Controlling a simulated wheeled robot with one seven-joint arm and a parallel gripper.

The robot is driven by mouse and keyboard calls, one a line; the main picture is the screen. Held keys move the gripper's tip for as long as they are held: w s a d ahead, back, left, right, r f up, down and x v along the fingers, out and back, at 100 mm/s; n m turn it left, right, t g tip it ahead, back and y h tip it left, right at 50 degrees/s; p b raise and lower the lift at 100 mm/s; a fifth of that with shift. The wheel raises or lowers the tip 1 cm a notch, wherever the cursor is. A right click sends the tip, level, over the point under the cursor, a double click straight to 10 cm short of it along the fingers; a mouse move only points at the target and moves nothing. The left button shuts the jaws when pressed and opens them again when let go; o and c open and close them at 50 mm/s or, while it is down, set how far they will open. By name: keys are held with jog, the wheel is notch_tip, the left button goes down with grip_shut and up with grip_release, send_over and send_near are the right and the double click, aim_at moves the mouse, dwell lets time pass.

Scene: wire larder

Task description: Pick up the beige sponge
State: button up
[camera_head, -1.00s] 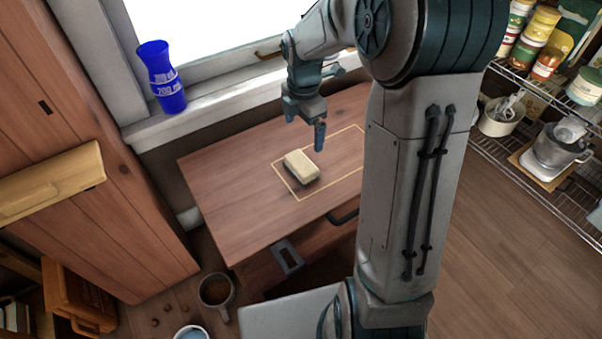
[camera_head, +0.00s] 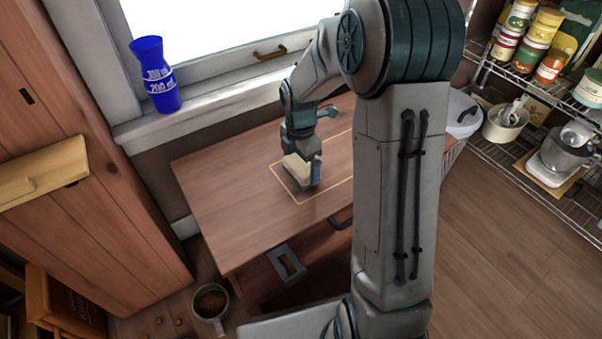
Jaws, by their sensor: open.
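The beige sponge (camera_head: 297,172) lies on the wooden table (camera_head: 225,215), inside a thin yellow outlined rectangle. It is a pale block with a darker underside. My gripper (camera_head: 303,172) is lowered over the sponge with its fingers pointing down. One blue-tipped finger stands at the sponge's right side; the other finger is hard to make out. The gripper is open, and part of the sponge is hidden behind it. I cannot tell whether a finger touches the sponge.
Wire shelves (camera_head: 520,178) with jars and pots are at the right. A mug (camera_head: 211,304) is on the floor in front. The table's left part is clear.

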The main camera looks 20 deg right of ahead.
jog(key=shift+f, duration=0.75)
jog(key=shift+c, duration=0.3)
jog(key=c, duration=0.6)
jog(key=shift+r, duration=0.1)
